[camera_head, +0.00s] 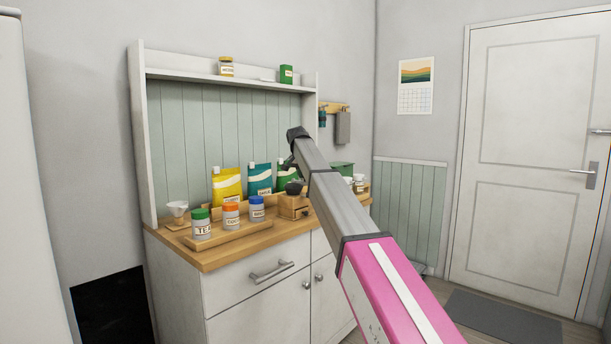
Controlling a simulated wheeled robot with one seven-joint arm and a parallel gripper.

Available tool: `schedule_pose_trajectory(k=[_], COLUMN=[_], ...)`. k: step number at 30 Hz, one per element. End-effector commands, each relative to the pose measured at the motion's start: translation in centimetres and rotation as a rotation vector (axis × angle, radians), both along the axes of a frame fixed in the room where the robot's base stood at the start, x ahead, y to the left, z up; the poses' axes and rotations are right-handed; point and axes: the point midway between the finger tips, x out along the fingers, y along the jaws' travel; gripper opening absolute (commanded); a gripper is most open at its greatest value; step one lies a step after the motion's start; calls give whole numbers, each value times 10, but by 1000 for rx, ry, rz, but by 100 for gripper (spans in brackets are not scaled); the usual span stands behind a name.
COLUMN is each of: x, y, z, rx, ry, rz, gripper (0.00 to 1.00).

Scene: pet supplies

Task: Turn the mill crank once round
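The mill is a small wooden box (293,206) with a dark rounded top (294,187), standing upright on the wooden counter right of the jars. Its crank cannot be made out; my arm passes in front of its right side. My arm reaches in from the lower right, and its dark far end is above the mill.
Yellow (227,188), teal and green bags stand behind. A white dripper (178,210) is at left. The shelf (220,79) runs above; white cups (359,179) stand at right.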

Motion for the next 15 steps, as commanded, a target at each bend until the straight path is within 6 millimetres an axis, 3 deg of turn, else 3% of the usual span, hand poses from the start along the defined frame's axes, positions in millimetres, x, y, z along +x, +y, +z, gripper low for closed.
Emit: schedule_pose_trajectory(k=[4,5,6,15], x=[-1,-1,-1,0], y=[0,0,0,0], z=[0,0,0,0], rx=[1,1,1,1], ry=[3,3,2,1], rz=[1,1,1,2], gripper=[0,40,53,56])
